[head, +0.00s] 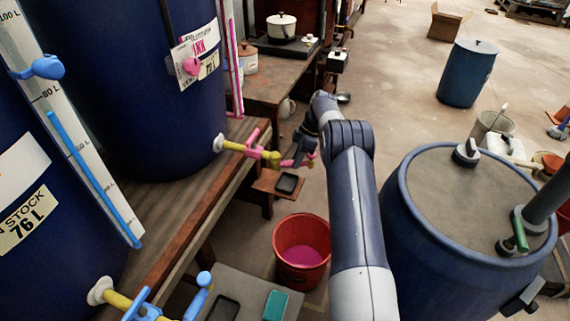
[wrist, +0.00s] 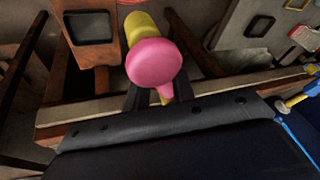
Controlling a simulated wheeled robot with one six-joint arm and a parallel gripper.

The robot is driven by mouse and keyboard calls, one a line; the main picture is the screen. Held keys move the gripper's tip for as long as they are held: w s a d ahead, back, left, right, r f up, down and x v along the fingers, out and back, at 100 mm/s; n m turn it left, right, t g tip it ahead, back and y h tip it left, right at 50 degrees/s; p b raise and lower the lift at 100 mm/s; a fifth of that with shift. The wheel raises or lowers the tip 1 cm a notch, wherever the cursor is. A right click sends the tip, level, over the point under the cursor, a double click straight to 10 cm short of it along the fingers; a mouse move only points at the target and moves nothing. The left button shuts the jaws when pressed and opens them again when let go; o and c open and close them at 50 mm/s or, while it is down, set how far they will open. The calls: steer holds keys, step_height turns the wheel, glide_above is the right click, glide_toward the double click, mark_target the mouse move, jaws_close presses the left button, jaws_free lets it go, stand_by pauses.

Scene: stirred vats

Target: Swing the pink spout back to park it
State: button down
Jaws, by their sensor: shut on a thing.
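The pink spout (head: 311,159) is at the outer end of the yellow pipe (head: 232,146) from the back blue vat (head: 130,80). A pink tap handle (head: 253,137) sits on that pipe. My gripper (head: 303,152) is shut on the spout and hides part of it. In the wrist view, the spout's round pink end (wrist: 154,62) is large, with a yellow pipe part (wrist: 140,28) behind it. Its narrow pink part lies between the dark fingers of my gripper (wrist: 157,95). The spout points out from the bench toward the right in the head view.
A red bucket (head: 284,262) with pink liquid stands on the floor below. The blue-handled tap (head: 140,307) is at the front left. A lidded blue drum (head: 415,250) stands right of my arm. A small wooden shelf (head: 265,186) holds a dark tray. Open floor lies beyond.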

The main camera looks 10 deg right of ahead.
steer(key=shift+w+n+g, duration=0.4)
steer(key=shift+w+n, duration=0.3)
steer(key=shift+n, duration=0.4)
steer(key=shift+w+n+p, duration=0.15)
steer(key=shift+n+p, duration=0.15)
steer(key=shift+p, duration=0.05)
steer(key=c, duration=1.2)
jaws_free()
steer(key=shift+r, duration=0.15)
steer(key=shift+r+p, duration=2.05)
steer(key=shift+r, duration=2.85)
